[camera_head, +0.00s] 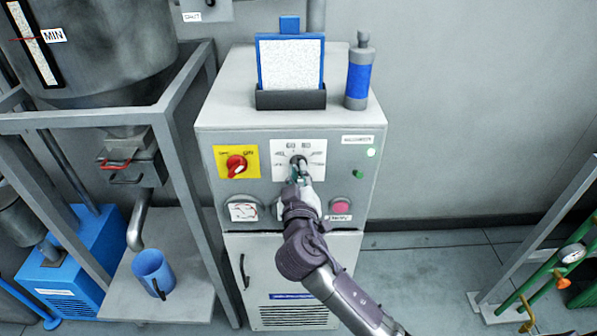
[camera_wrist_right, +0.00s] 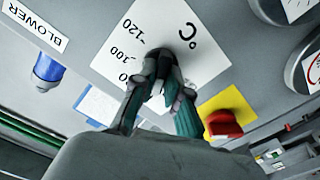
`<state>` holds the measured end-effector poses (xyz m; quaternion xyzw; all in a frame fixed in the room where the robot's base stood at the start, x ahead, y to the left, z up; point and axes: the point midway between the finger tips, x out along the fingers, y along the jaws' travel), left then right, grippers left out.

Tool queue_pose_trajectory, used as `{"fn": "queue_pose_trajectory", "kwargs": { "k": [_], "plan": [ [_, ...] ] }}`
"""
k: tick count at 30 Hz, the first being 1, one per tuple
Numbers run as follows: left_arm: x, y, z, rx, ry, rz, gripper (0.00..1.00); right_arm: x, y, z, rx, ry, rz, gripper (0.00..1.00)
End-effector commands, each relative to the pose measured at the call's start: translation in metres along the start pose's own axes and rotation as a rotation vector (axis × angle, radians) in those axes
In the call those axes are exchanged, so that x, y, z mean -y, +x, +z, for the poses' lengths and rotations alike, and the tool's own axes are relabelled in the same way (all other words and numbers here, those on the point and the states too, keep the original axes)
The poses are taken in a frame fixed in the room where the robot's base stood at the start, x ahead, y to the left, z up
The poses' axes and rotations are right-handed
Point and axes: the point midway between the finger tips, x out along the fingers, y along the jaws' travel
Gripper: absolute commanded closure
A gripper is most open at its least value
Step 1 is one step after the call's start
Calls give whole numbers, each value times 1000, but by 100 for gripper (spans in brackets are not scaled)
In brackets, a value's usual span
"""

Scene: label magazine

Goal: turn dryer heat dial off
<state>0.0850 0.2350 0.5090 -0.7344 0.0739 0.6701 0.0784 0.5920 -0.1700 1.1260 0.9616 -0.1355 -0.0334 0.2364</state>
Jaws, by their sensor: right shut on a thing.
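The heat dial (camera_head: 297,159) is a dark knob on a white scale plate (camera_head: 317,148) on the front of the grey dryer cabinet (camera_head: 222,118). My left gripper is not in view.
A red rotary switch (camera_head: 236,163) on a yellow plate sits left of the dial. Gauges (camera_head: 243,212), a pink button (camera_head: 341,205) and a green light (camera_head: 371,153) are nearby. A metal frame (camera_head: 183,92) stands close at left. Floor at right is partly clear.

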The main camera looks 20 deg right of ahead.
Motion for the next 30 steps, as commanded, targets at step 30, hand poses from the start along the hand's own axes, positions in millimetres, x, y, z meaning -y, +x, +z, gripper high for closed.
{"fn": "queue_pose_trajectory", "kwargs": {
  "k": [30],
  "plan": [
    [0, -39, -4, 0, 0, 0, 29, 1, 0, -1, 2, -938, -3, 100]
  ]
}}
